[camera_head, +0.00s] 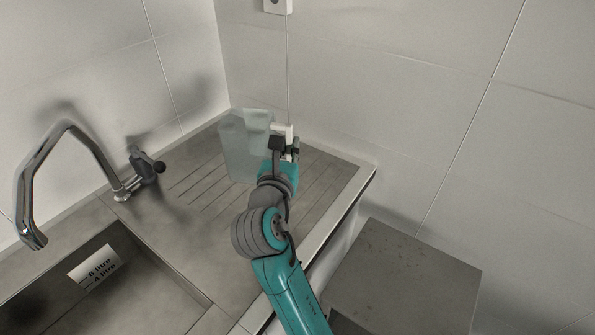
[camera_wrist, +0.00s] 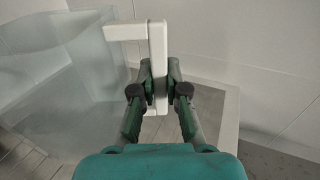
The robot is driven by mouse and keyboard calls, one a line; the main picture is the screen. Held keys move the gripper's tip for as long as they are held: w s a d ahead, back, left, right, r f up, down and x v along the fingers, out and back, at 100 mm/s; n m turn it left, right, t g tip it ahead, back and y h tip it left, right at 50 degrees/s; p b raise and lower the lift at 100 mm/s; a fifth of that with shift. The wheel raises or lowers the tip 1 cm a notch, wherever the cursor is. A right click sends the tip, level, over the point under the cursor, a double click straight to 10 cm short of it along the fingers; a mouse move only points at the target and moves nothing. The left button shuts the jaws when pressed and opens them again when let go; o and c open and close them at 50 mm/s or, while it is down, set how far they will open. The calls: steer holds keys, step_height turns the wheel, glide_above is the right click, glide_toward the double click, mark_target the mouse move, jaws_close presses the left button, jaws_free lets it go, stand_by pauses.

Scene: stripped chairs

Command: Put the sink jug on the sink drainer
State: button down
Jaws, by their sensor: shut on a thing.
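The sink jug (camera_head: 240,147) is a clear, pale container with a white handle. In the head view it is over the grooved sink drainer (camera_head: 318,187), near the back wall; I cannot tell whether its base touches the drainer. My gripper (camera_head: 284,148) is at the jug's right side. In the wrist view my gripper (camera_wrist: 159,92) is shut on the jug's white handle (camera_wrist: 158,50), with a finger on each side of it. The jug's clear body (camera_wrist: 60,85) fills the left of that view. My arm hides part of the drainer.
The sink basin (camera_head: 100,290) lies at the lower left, with a chrome tap (camera_head: 75,150) and a dark tap lever (camera_head: 146,166) behind it. Tiled walls stand close behind the drainer. A grey box-like surface (camera_head: 405,275) is at the lower right, below the counter edge.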

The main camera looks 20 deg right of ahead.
steer(key=shift+h, duration=0.3)
steer(key=shift+w+d+f, duration=0.1)
steer(key=shift+d+f, duration=0.25)
steer(key=shift+f, duration=1.25)
steer(key=shift+w+d+f, duration=0.1)
steer(key=shift+d+f, duration=0.2)
steer(key=shift+f, duration=1.25)
steer(key=shift+w+d+f, duration=0.1)
steer(key=shift+d+f, duration=0.25)
steer(key=shift+f, duration=1.4)
steer(key=c, duration=1.2)
jaws_free()
